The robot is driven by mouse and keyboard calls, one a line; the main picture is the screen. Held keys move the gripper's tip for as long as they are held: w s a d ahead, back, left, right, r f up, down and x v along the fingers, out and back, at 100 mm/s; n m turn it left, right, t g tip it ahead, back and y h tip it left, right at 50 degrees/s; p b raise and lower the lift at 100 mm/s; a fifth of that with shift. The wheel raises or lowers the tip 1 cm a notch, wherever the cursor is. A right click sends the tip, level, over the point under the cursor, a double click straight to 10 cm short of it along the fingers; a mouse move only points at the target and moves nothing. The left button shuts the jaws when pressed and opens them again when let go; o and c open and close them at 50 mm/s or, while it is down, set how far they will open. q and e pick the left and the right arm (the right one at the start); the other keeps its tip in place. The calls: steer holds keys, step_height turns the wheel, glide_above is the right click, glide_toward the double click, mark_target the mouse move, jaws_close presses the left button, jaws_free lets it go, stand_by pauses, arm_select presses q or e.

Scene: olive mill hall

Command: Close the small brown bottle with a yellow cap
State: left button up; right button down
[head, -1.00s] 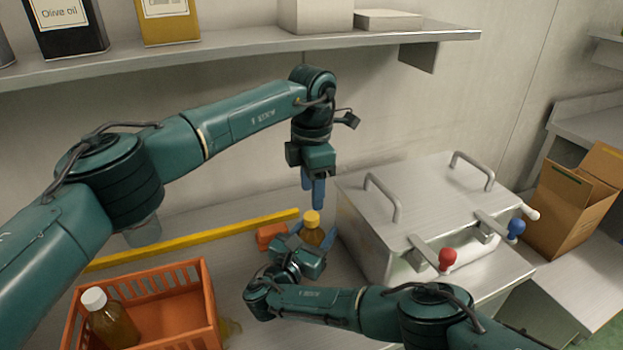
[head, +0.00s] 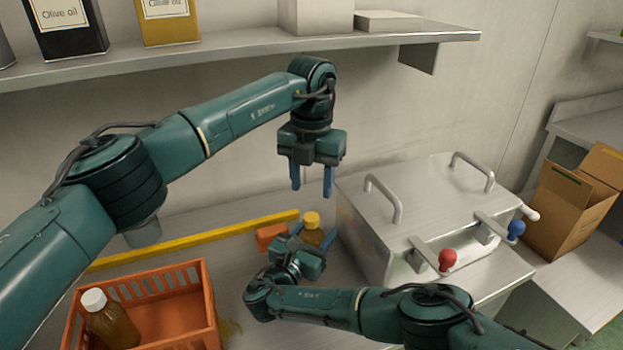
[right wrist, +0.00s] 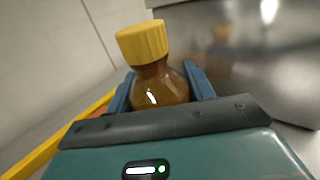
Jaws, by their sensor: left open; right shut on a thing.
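The small brown bottle (head: 313,236) stands upright on the bench. The yellow cap (head: 312,219) sits on its mouth; in the right wrist view the cap (right wrist: 142,42) looks slightly tilted on the bottle (right wrist: 160,86). Whether it is screwed tight I cannot tell. My right gripper (head: 312,240) is shut on the bottle's body, and its blue fingers flank the bottle in the right wrist view (right wrist: 160,88). My left gripper (head: 312,190) is open and empty, pointing down above the cap, with its two blue fingers apart.
An orange crate (head: 212,300) with a white-capped bottle (head: 110,320) stands at the front left. A yellow bar (head: 190,240) and an orange block (head: 271,236) lie nearby. A steel box with handles (head: 425,190) stands close on the right. A shelf (head: 240,58) runs above.

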mark_target(312, 217)
arm_select(q)
step_height(312, 217, down, 8)
steer(key=shift+r, duration=0.1)
stand_by(0.4)
steer(key=shift+c, duration=0.5)
steer(key=c, duration=0.9)
steer(key=o, duration=1.1)
steer(key=shift+o, duration=0.2)
step_height(312, 217, up, 12)
arm_select(e)
steer(key=shift+c, duration=2.4)
jaws_free()
